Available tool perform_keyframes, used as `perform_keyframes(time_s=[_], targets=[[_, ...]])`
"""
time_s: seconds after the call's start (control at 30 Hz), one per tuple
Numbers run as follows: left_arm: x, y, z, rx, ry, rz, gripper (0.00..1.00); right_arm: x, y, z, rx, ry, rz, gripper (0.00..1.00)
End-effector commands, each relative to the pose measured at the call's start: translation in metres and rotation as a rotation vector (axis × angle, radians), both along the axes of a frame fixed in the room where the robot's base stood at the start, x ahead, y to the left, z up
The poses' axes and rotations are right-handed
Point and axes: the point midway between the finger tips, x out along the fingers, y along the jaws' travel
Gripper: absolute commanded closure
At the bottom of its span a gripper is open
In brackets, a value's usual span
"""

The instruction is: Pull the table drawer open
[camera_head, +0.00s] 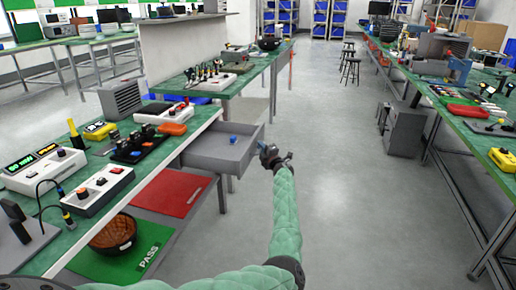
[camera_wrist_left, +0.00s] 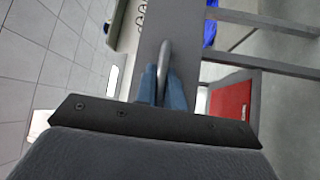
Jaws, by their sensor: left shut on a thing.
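The grey table drawer (camera_head: 218,150) stands pulled out from under the green-topped workbench (camera_head: 180,142), and I see into it. A small blue thing (camera_head: 233,139) shows at the drawer. My left gripper (camera_head: 268,152) is at the drawer's front, with the arm coming up from the bottom of the head view. In the left wrist view my left gripper (camera_wrist_left: 163,88) has its blue fingers shut on the curved metal drawer handle (camera_wrist_left: 164,56). The drawer front (camera_wrist_left: 178,22) lies behind the handle. My right gripper is not in view.
A red mat (camera_head: 172,192), a brown bowl (camera_head: 113,232) and a green PASS mat (camera_head: 125,250) are on the lower shelf. Testers and tools crowd the benchtop. The floor (camera_head: 325,190) right of the drawer is clear up to the right bench (camera_head: 440,105).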

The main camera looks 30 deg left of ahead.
Motion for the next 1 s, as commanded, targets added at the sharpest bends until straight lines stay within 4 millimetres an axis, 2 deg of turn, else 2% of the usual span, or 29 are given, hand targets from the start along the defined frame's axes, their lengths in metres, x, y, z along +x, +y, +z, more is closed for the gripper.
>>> perform_keyframes(time_s=[0.27, 0.3, 0.33, 0.67, 0.77, 1.0], targets=[[0.0, -0.001, -0.002, -0.001, 0.002, -0.002, 1.0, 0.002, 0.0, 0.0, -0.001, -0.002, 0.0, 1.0], [0.0, -0.001, -0.002, -0.001, 0.002, -0.002, 0.85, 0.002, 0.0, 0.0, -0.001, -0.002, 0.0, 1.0], [0.0, -0.001, -0.002, -0.001, 0.002, -0.002, 0.8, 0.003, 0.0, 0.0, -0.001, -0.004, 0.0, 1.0], [-0.001, -0.002, 0.0, 0.0, 0.002, -0.001, 0.8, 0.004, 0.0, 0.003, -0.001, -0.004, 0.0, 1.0], [-0.005, -0.009, 0.0, 0.0, 0.002, -0.001, 0.8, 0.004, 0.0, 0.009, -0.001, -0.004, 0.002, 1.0], [-0.024, -0.04, -0.005, 0.0, 0.004, -0.001, 0.8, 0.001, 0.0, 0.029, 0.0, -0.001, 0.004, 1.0]])
